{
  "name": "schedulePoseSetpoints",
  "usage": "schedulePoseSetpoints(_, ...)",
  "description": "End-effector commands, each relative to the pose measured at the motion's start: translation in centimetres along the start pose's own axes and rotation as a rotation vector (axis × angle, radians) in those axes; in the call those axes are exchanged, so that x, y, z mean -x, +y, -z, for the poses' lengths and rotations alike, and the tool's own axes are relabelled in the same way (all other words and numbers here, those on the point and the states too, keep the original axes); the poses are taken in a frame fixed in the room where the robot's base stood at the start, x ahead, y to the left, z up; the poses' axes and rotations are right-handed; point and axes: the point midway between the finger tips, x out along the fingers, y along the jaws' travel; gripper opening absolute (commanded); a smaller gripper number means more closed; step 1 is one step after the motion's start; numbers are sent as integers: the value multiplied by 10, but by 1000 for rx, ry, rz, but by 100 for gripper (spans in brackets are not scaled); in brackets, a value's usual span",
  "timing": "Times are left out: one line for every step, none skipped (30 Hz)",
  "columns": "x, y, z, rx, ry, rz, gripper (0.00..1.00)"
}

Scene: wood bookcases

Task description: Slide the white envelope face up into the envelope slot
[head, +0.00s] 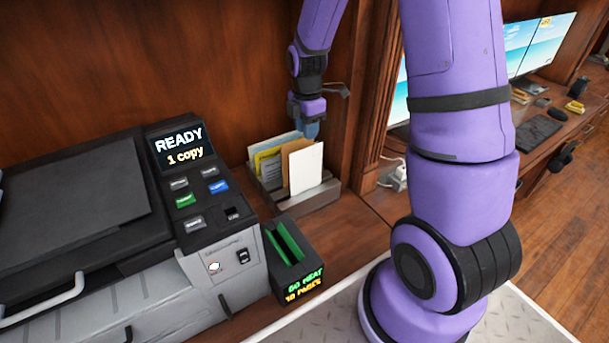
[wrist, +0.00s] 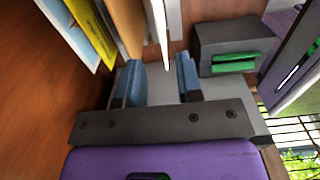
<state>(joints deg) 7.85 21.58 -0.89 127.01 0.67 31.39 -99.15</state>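The white envelope (head: 306,168) stands upright at the front of a grey sorter (head: 312,199) in the head view, with a tan one just behind it. In the wrist view its thin white edge (wrist: 157,30) reaches down toward the gap between the two blue fingers. My gripper (head: 308,131) hangs over the sorter; in the wrist view its fingers (wrist: 162,78) are apart, one on each side of the white edge. I see no clear contact between finger and envelope. I cannot identify the envelope slot.
Yellow (head: 268,165) and blue papers stand behind the envelopes. A dark box (head: 290,262) with green slots sits in front of the sorter. A copier (head: 215,225) reading "READY 1 copy" fills the left. A wooden post (head: 362,90) stands close right of my gripper.

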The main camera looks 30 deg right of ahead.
Motion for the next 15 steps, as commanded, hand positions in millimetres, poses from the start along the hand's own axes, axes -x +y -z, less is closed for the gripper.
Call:
schedulePoseSetpoints(-8,-1,0,0,1,5,33)
schedulePoseSetpoints(-13,-1,0,0,0,4,33)
schedulePoseSetpoints(-19,-1,0,0,0,6,33)
schedulePoseSetpoints(-24,-1,0,0,0,4,33)
schedulePoseSetpoints(-28,-1,0,0,0,4,33)
schedulePoseSetpoints(-32,-1,0,0,0,4,33)
schedulePoseSetpoints(-36,-1,0,0,0,3,33)
schedulePoseSetpoints(-38,0,1,0,0,2,33)
schedulePoseSetpoints(-41,0,1,-1,0,2,33)
schedulePoseSetpoints(-43,0,1,-1,0,2,33)
schedulePoseSetpoints(-44,0,1,-1,0,2,33)
schedulePoseSetpoints(-46,0,1,-1,0,1,33)
schedulePoseSetpoints(-47,0,1,-1,0,1,33)
schedulePoseSetpoints(-49,0,0,-1,0,1,33)
schedulePoseSetpoints(-53,-1,1,-1,0,2,33)
